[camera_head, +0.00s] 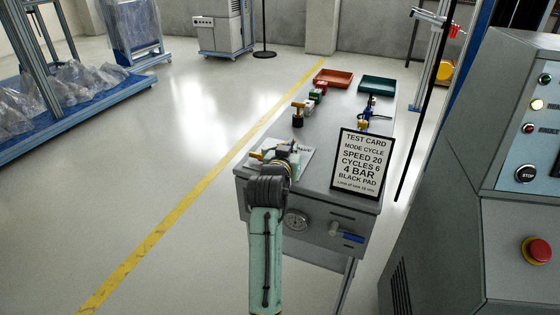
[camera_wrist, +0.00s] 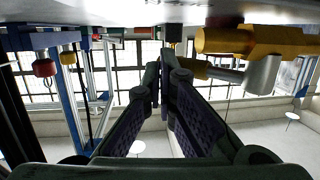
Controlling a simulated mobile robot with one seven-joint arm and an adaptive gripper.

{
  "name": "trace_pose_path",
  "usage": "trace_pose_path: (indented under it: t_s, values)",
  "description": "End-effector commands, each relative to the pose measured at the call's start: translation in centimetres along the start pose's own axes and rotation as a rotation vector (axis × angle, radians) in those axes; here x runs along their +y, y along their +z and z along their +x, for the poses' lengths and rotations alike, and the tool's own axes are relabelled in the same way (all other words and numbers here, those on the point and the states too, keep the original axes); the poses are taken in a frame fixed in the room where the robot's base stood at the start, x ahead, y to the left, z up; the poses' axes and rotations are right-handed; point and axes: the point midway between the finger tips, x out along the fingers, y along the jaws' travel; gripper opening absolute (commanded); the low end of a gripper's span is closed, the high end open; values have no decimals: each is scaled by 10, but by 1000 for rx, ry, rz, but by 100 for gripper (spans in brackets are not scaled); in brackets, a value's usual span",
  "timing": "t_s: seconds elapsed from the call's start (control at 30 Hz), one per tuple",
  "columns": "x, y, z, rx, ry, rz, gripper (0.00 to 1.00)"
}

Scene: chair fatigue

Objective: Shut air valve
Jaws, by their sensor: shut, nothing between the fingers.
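A small valve with a blue handle (camera_head: 350,238) sits on the front face of the grey bench (camera_head: 345,207), right of a round gauge (camera_head: 296,221). It appears to be the air valve; whether it is open or shut I cannot tell. My arm reaches over the bench's near left corner, away from the blue handle. My gripper's fingers (camera_wrist: 166,68) are together and empty in the wrist view. A yellow part with a silver cylinder (camera_wrist: 262,74) is close on their right. Brass-coloured parts (camera_head: 257,155) show beside my wrist in the head view, which hides some of them.
A black test card (camera_head: 360,163) stands upright on the bench's near right. Red (camera_head: 333,77) and green (camera_head: 377,85) trays lie at the far end. A grey control cabinet (camera_head: 480,235) stands close on the right. The floor left of the bench is clear.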

Motion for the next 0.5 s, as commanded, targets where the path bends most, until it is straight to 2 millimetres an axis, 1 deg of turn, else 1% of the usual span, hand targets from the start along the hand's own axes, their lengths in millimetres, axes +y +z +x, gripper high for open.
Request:
trace_pose_path:
  t_s: [0.2,0.5]
  values:
    - [-4,-2,11,0,0,0,0]
    - [-7,-3,18,0,-1,0,0]
